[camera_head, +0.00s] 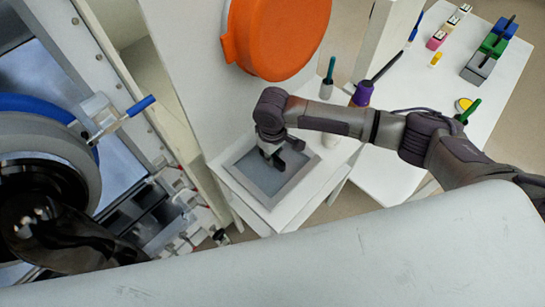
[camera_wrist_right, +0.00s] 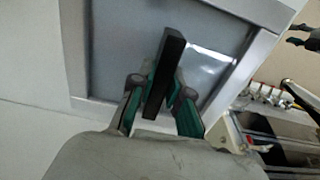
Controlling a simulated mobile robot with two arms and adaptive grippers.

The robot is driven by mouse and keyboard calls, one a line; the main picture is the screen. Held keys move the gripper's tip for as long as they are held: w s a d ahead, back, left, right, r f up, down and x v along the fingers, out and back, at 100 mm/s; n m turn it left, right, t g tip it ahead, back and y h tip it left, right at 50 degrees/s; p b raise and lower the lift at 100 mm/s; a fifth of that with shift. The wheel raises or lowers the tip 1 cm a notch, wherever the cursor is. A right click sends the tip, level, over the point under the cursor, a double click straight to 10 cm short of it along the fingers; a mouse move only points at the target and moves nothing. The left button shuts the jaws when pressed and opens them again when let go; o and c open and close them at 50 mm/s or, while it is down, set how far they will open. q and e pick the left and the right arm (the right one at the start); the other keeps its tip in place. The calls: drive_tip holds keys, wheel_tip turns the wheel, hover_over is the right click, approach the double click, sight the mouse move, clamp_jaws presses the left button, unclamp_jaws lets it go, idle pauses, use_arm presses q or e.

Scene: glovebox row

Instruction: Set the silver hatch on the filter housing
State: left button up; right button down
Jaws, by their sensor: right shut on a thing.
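My right gripper (camera_head: 274,156) is over a square silver-grey panel with a raised, lighter frame, which I take for the silver hatch (camera_head: 241,187). In the right wrist view the hatch (camera_wrist_right: 115,55) fills the upper middle, and my right gripper (camera_wrist_right: 160,92) is shut on its black bar handle (camera_wrist_right: 168,70). The hatch appears level over a low white stand (camera_head: 265,225) beside the glovebox row. I cannot tell the filter housing apart from this stand, nor whether the hatch touches what is under it.
An orange round cover (camera_head: 280,35) is on the white panel behind. A white table (camera_head: 400,170) at the right carries pens and coloured blocks. At the left are a blue-ringed port (camera_head: 40,103) and a blue-handled latch (camera_head: 140,105). A white surface (camera_head: 350,260) spans the front.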

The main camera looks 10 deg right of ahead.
sight(275, 157)
drive_tip(key=r, duration=0.2)
drive_tip(key=r+b, duration=0.1)
drive_tip(key=shift+s+d+r, duration=0.25)
drive_tip(key=shift+s+r, duration=0.05)
drive_tip(key=shift+s, duration=0.05)
drive_tip(key=s+d+r+b, duration=0.1)
drive_tip(key=s+d+r, duration=0.4)
drive_tip(key=s, duration=0.4)
drive_tip(key=shift+s+d+r+b, duration=0.15)
drive_tip(key=shift+s+r+b, duration=0.15)
drive_tip(key=shift+r, duration=0.55)
drive_tip(key=c, duration=1.9)
unclamp_jaws()
drive_tip(key=shift+w, duration=0.1)
clamp_jaws()
